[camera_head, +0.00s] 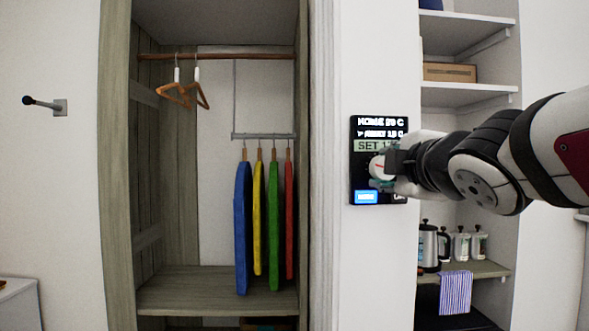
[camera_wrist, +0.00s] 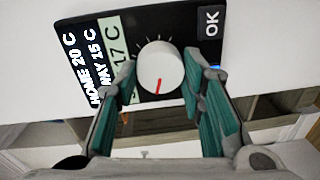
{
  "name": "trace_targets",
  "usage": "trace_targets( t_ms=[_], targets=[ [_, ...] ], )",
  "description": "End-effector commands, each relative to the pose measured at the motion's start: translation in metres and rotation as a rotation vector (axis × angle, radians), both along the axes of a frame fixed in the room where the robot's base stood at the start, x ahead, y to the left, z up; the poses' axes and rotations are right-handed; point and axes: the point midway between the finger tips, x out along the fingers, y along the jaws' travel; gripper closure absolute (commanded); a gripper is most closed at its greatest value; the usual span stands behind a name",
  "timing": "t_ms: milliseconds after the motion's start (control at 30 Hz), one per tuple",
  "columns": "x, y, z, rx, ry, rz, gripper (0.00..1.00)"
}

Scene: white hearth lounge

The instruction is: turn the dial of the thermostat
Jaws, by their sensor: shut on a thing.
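The black thermostat (camera_head: 357,185) is on the white wall strip between the wardrobe and the shelves. In the wrist view its panel (camera_wrist: 185,25) shows "HOME 20 C", a second line ending "15 C", a green band ending "17 C" and an OK button (camera_wrist: 211,23). The white dial (camera_wrist: 160,66) has a red pointer mark toward the bottom of the picture. My gripper (camera_wrist: 160,84) is shut on the dial, with a teal-padded finger at each side. In the head view my gripper (camera_head: 383,170) covers part of the panel and most of the dial.
An open wardrobe (camera_head: 118,150) with hangers (camera_head: 182,95) and coloured boards (camera_head: 258,220) stands left. Right are shelves (camera_head: 470,95) with a box (camera_head: 450,71), a kettle (camera_head: 428,247), canisters and a striped towel (camera_head: 455,292). A hook (camera_head: 60,107) sticks out of the left wall.

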Motion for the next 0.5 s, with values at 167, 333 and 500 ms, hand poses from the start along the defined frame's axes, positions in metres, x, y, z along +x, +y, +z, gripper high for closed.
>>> trace_targets(
  t_ms=[167, 333, 500],
  targets=[
    [0.0001, 0.0008, -0.0002, 0.0, 0.0, 0.002, 0.92],
    [0.0001, 0.0007, -0.0002, 0.001, 0.0, 0.001, 0.43],
    [0.0001, 0.0004, -0.0002, 0.001, 0.0, 0.001, 0.43]
  ],
)
